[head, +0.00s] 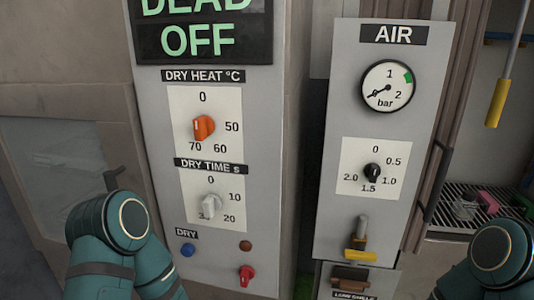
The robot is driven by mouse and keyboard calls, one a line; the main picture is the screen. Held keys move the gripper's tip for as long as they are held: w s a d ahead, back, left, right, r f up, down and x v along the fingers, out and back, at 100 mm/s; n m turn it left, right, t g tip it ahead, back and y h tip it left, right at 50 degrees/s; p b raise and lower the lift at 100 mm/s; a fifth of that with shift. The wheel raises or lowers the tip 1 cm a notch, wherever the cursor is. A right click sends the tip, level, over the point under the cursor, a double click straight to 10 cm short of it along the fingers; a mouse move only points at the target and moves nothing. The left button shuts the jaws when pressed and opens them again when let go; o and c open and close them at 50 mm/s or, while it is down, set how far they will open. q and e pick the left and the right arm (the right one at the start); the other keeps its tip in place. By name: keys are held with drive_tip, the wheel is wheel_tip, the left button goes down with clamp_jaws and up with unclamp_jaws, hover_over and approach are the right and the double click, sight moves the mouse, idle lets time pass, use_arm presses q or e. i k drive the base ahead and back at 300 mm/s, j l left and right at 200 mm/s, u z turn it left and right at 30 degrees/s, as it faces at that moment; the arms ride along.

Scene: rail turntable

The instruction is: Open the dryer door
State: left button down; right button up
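A beige-grey door or panel with a dull window (40,175) is at the left edge of the head view, beside the dryer control panel (150,110). A dark handle (114,180) stands at its right side, partly hidden by my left arm. I cannot tell for sure whether this door is fully shut, but no gap shows. The control panel carries an orange heat knob (204,128), a white time knob (209,206) and a blue button (187,250) marked DRY. Teal links of both my arms show at the bottom left and bottom right. Neither gripper is in view.
An AIR panel (328,130) with a gauge (388,88), a black knob (372,173) and a yellow-handled valve (361,254) stands right of centre. A dark vertical handle (436,183) is beside it. At the far right, a grated shelf (455,221) holds small objects, below a hanging yellow-ended rod (497,102).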

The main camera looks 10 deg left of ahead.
sight(112, 106)
drive_tip(key=u, duration=1.6)
